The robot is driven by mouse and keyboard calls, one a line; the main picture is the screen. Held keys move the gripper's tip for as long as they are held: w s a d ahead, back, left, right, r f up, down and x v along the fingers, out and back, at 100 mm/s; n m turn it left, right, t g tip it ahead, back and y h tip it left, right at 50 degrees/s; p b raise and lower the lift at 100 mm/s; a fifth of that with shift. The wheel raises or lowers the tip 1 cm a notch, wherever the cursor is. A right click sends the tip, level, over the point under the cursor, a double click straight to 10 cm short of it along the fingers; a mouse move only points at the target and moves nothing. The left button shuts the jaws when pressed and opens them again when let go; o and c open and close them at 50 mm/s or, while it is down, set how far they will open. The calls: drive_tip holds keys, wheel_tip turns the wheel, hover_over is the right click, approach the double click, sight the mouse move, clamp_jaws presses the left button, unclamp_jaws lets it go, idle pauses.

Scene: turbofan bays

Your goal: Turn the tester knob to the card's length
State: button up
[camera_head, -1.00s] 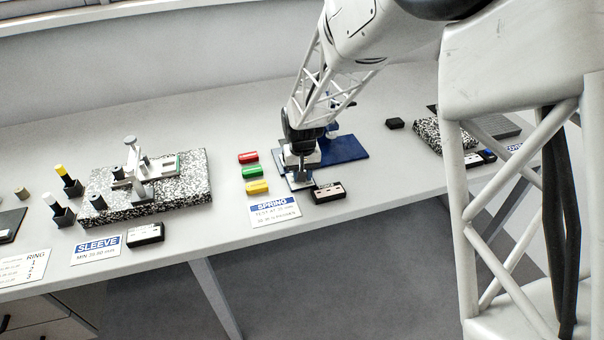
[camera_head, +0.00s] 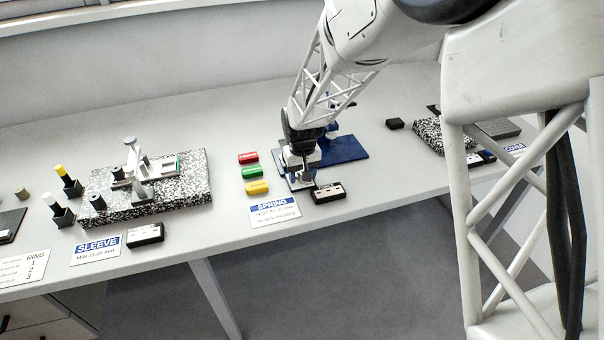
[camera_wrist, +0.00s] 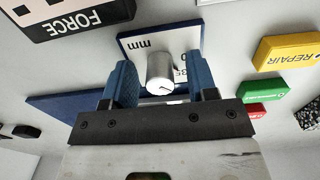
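The tester is a blue base (camera_head: 345,148) on the bench, partly hidden by my arm. In the wrist view its silver knob (camera_wrist: 160,74) stands between my gripper's two blue fingers (camera_wrist: 162,85). A gap shows on each side of the knob, wider on the right, so the gripper is open around it and apart from it. A white display plate (camera_wrist: 133,47) marked "mm" sits behind the knob; its number is mostly hidden. The SPRING card (camera_head: 273,211) lies at the bench front; its fine print is too small to read surely. In the head view my gripper (camera_head: 305,182) is low over the tester's front.
A black FORCE box (camera_head: 328,193) lies close to the right of my gripper. Red (camera_head: 248,158), green (camera_head: 252,172) and yellow (camera_head: 257,187) blocks lie to its left. A speckled stone plate (camera_head: 190,192) with a fixture stands farther left.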

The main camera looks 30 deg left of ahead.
drive_tip(key=shift+r, duration=3.9)
drive_tip(key=shift+d+r, duration=0.3)
drive_tip(key=shift+d, duration=0.2)
drive_tip(key=s+d+r+m, duration=0.15)
drive_tip(key=d+r, duration=0.35)
drive_tip(key=d, duration=0.5)
drive_tip(key=s+d+r+m+t, duration=0.15)
drive_tip(key=d+r, duration=0.25)
drive_tip(key=d, duration=0.6)
drive_tip(key=s+d+r+m, duration=0.15)
drive_tip(key=d+r, duration=0.35)
drive_tip(key=d, duration=0.5)
drive_tip(key=s+d+r+m+t, duration=0.1)
drive_tip(key=s+d+m, duration=0.3)
drive_tip(key=s+d, duration=1.6)
drive_tip(key=shift+s+d+r+m, duration=0.25)
drive_tip(key=shift+s+r+m, duration=0.1)
drive_tip(key=shift+s, duration=0.4)
